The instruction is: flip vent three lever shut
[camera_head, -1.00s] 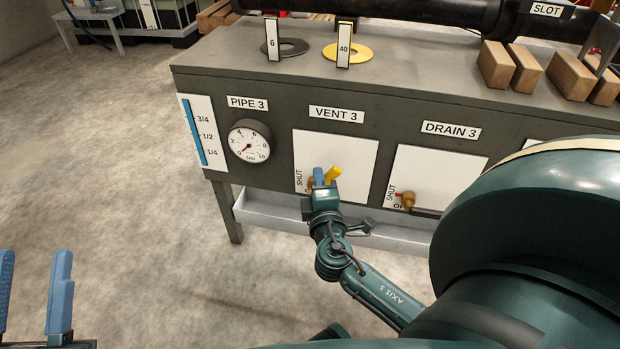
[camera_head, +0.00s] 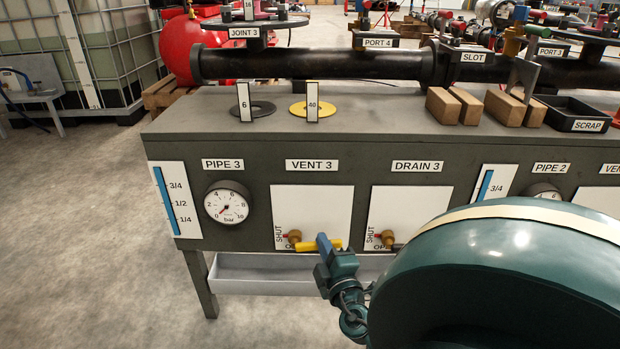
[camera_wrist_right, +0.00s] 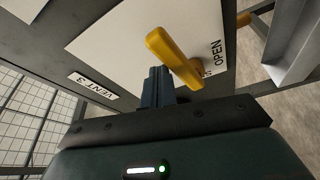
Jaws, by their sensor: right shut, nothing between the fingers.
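The VENT 3 panel (camera_head: 312,205) is a white plate on the grey bench front. Its yellow lever (camera_head: 306,246) lies about level in the head view, reaching right from beside the red and brass valve fitting (camera_head: 293,236). SHUT is written up the panel's left edge, with OPEN partly hidden below the fitting. My right gripper (camera_head: 323,243) is shut and empty, its blue fingers at the lever's right part; I cannot tell whether they touch. In the right wrist view the lever (camera_wrist_right: 173,58) stands just beside the closed fingers (camera_wrist_right: 157,88). My left gripper is out of view.
The DRAIN 3 panel (camera_head: 408,208) with its own valve is close on the right. The PIPE 3 gauge (camera_head: 227,203) is on the left. A pale tray (camera_head: 260,275) runs below the panels. My large green arm link covers the lower right.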

